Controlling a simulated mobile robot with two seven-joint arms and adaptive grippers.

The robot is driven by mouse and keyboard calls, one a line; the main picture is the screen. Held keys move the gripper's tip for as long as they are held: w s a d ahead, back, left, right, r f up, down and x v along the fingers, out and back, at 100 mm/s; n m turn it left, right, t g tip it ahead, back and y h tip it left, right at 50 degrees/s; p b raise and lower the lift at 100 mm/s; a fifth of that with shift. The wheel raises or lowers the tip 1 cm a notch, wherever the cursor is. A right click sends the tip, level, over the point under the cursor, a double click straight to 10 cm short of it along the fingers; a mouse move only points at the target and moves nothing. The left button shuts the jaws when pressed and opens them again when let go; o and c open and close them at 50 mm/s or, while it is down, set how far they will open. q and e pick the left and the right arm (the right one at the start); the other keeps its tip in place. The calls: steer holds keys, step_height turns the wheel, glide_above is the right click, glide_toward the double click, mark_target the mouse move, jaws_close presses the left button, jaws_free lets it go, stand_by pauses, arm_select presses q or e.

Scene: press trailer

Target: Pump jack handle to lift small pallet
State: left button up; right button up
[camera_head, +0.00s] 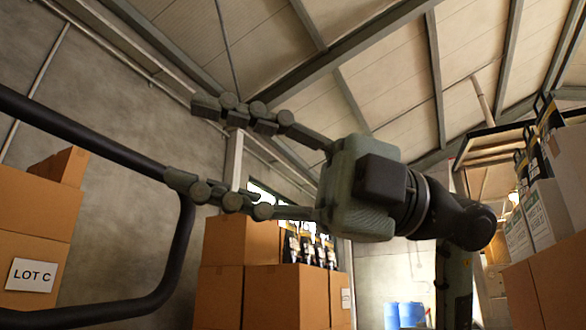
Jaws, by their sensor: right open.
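A black looped jack handle (85,136) comes in from the left edge, bends down near the left of centre and runs back to the lower left. My right gripper (190,145) reaches in from the right with its two jointed fingers spread wide. The lower fingertip overlaps the handle's upper bend in the picture; I cannot tell whether it touches. The upper finger is above the bar, and nothing is gripped. My left gripper is not in view. The small pallet and the body of the jack are not in view.
Stacked cardboard boxes (36,230) with a LOT C label stand at the left. More boxes (285,297) with black-and-yellow packages stand behind the gripper. Boxes (548,285) are stacked at the right edge. Blue drums (405,315) stand far back.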

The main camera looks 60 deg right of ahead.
steer(key=v, duration=1.2)
